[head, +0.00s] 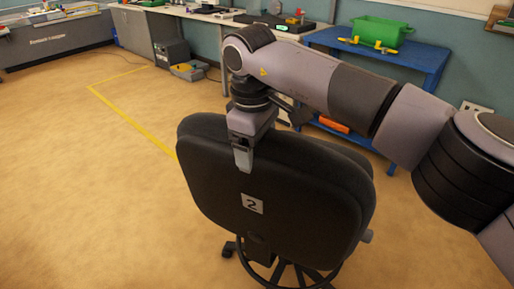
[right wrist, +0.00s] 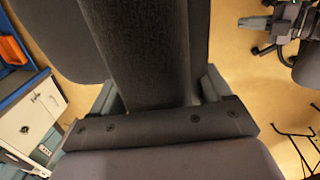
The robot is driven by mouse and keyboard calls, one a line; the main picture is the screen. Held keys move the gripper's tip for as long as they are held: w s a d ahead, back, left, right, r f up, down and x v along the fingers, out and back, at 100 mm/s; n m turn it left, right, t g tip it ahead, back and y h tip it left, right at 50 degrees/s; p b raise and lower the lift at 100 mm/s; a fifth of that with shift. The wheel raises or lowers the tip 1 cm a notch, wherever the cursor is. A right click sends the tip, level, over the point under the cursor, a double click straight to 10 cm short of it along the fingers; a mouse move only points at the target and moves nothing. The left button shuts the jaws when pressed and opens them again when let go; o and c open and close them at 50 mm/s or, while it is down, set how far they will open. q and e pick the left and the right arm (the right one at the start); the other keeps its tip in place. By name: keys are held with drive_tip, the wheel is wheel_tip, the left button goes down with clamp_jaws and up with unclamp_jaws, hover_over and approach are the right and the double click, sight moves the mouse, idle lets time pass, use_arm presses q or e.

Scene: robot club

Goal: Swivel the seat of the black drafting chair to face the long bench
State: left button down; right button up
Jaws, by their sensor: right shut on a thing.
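The black drafting chair (head: 280,200) stands in front of me with the back of its backrest towards me. A white label with a 2 is on the backrest. The seat is hidden behind it; the foot ring and part of the base show below. My right gripper (head: 243,158) reaches over from the right and is shut on the backrest's top edge, left of its middle. In the right wrist view the backrest (right wrist: 145,50) runs between the fingers. A long grey-topped bench (head: 205,17) runs along the back wall. My left gripper is not in view.
A blue table (head: 432,58) with a green bin (head: 382,31) stands behind my right arm. A grey box-like unit (head: 172,54) sits on the floor by the bench. Yellow tape (head: 135,118) marks the open floor at left. Another dark chair (right wrist: 285,28) shows in the wrist view.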

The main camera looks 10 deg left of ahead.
drive_tip(key=o, duration=1.4)
drive_tip(key=shift+r, duration=0.15)
drive_tip(key=r+p, duration=0.1)
drive_tip(key=r, duration=0.1)
drive_tip(key=r+p, duration=0.1)
drive_tip(key=r, duration=0.1)
drive_tip(key=r+p, duration=0.1)
drive_tip(key=r, duration=0.1)
drive_tip(key=shift+s+a+r+p, duration=0.1)
drive_tip(key=shift+s+r+p, duration=0.15)
drive_tip(key=shift+s+p, duration=0.1)
drive_tip(key=shift+r, duration=0.3)
drive_tip(key=shift+f, duration=0.1)
